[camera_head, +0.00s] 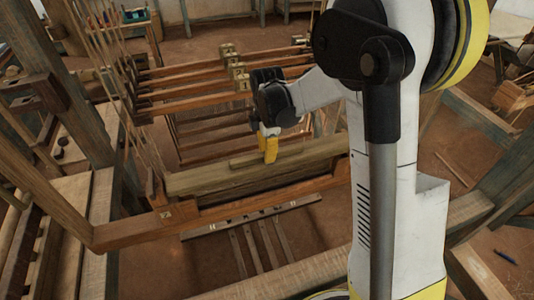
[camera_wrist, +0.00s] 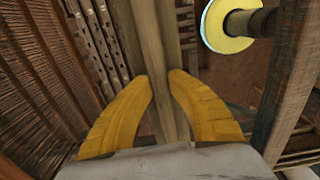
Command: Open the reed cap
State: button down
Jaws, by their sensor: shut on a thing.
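The reed cap (camera_head: 215,180) appears to be the long pale-brown wooden beam lying across the loom's batten frame, with a narrower raised strip (camera_head: 300,150) along its top. My gripper (camera_head: 270,158) points down onto this strip from above, near the beam's middle. In the wrist view, my two yellow fingers (camera_wrist: 161,80) sit on either side of the narrow strip (camera_wrist: 152,45), shut on it. The strip runs lengthwise away between the fingertips. The cap's underside and its contact with the reed are hidden.
Behind the cap hang several heddle bars (camera_head: 195,83) with small wooden blocks. A reddish lower batten rail (camera_head: 250,197) runs in front of the cap. Wooden treadles (camera_head: 262,250) lie below. A dark upright post (camera_head: 75,75) stands at left.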

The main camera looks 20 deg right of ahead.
jog(key=w+g, duration=0.1)
jog(key=w+g+b, duration=0.1)
jog(key=g, duration=0.1)
jog(key=shift+r+g, duration=0.3)
jog(key=shift+r, duration=0.1)
jog(key=shift+w+r+g, duration=0.15)
jog(key=shift+r+g, duration=0.1)
jog(key=shift+g, duration=0.25)
jog(key=c, duration=1.3)
grip_release()
jog(key=shift+o, duration=0.2)
jog(key=v, duration=1.2)
